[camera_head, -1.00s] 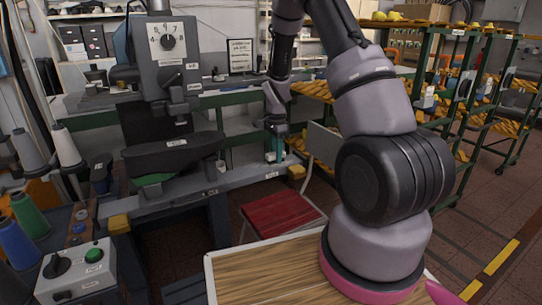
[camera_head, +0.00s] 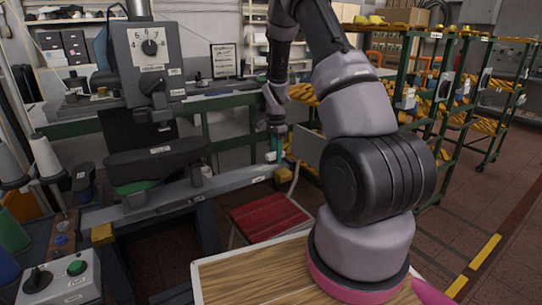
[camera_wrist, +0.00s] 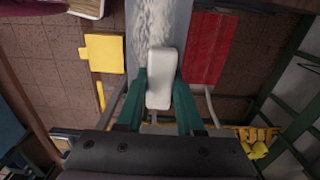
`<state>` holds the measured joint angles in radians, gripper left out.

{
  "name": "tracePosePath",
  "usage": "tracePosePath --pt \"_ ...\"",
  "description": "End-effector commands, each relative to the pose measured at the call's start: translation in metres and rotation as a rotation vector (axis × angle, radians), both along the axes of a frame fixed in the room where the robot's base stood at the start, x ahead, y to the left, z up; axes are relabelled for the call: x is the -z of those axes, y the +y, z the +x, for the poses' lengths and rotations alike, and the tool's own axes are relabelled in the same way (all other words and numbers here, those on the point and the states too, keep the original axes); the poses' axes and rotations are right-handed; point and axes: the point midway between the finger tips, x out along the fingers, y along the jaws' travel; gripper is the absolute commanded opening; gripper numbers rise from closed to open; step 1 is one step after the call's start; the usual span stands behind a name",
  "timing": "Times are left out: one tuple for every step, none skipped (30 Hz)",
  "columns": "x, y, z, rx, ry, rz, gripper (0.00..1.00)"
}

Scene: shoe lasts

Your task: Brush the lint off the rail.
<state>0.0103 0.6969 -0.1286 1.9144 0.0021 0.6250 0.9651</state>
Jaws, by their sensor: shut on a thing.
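The grey rail (camera_head: 235,182) runs across the machine bench, and its right end lies under my gripper. My gripper (camera_head: 275,148) points down there, its teal fingers shut on a white block, probably the brush (camera_wrist: 159,80). In the wrist view my gripper (camera_wrist: 160,95) has a finger on each side of this block. White fluffy lint (camera_wrist: 150,25) lies in a strip along the rail just beyond the block in the wrist view. I cannot tell whether the block touches the rail, and its underside is hidden.
Yellow blocks sit at the rail's left end (camera_head: 103,234) and right end (camera_head: 283,174). A red-seated stool (camera_head: 268,217) stands in front of the rail. A sewing-type machine (camera_head: 150,150) stands behind it. A control box (camera_head: 68,285) is at the lower left.

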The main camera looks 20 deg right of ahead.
Motion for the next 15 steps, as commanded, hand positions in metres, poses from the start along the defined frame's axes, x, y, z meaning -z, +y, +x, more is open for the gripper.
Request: tracePosePath --pt "0.000 -0.004 0.001 0.001 0.000 0.000 0.00" --pt "0.001 -0.006 0.001 0.001 0.000 0.000 0.00" --pt "0.001 -0.007 0.001 0.002 0.000 0.000 0.00" --pt "0.000 -0.008 0.001 0.001 0.000 0.000 0.00" --pt "0.000 -0.008 0.002 0.001 0.000 0.000 0.00" --pt "-0.001 -0.008 0.002 0.001 0.000 -0.001 0.00" --pt "-0.002 -0.009 0.001 0.001 0.000 -0.001 0.00" --pt "-0.001 -0.009 0.001 0.001 0.000 -0.001 0.00" --pt "-0.001 -0.008 0.001 0.001 0.000 -0.002 0.00" --pt "-0.001 -0.007 0.001 0.001 0.000 -0.002 0.00" --pt "-0.001 -0.006 0.001 0.001 -0.001 -0.002 0.00" --pt "-0.001 -0.004 0.001 0.001 -0.002 -0.003 0.00" --pt "-0.001 -0.002 0.000 0.001 -0.002 -0.003 0.00" --pt "-0.001 0.001 0.000 0.000 -0.002 -0.003 0.00" --pt "-0.001 0.005 -0.001 -0.001 -0.001 -0.002 0.00"
